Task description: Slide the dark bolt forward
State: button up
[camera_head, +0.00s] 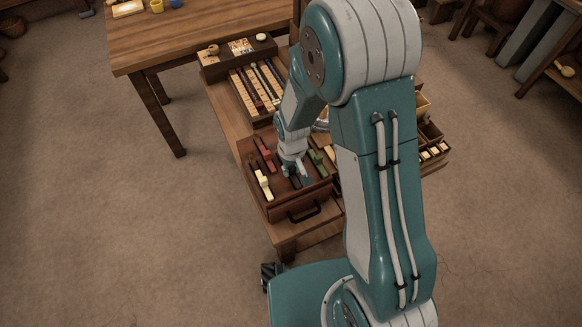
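A brown wooden box (283,208) with a dark front handle (304,212) stands on a low wooden bench. Several coloured bolts lie in slots on its top: a red one (265,154), a cream one (264,185) and a green one (317,160). My gripper (293,172) points down over the middle of the box top, between the cream and green bolts. A dark piece (296,182), seemingly the dark bolt, shows just below the fingertips. The gripper hides most of it, and I cannot tell whether they touch. The fingers are too small to read as open or shut.
Behind the box is a rack (257,84) with several pale and dark strips. A wooden table (190,37) stands at upper left. Open compartments (432,140) with pale pieces lie to the right, partly behind my arm.

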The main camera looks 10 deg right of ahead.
jog(key=o, duration=0.4)
jog(key=shift+s+f, duration=0.1)
jog(key=shift+s, duration=0.15)
jog(key=shift+w, duration=0.1)
notch_tip(320, 180, up, 12)
dwell(0.6)
notch_tip(320, 180, up, 12)
jog(key=m+t, duration=0.2)
jog(key=t, duration=0.1)
send_over(292, 169)
jog(key=s+d, duration=0.5)
jog(key=s+d+r+t, duration=0.1)
jog(key=s+r, duration=0.1)
jog(key=s, duration=0.1)
jog(key=s+d+r+m, duration=0.1)
jog(key=s+d+r, duration=0.1)
jog(key=s+r, duration=0.1)
jog(key=s+d+r+t, duration=0.1)
jog(key=s+r, duration=0.1)
jog(key=s, duration=0.2)
jog(key=shift+s+d+r+m+t, duration=0.2)
jog(key=shift+s+r+m+t, duration=0.1)
jog(key=shift+r, duration=0.05)
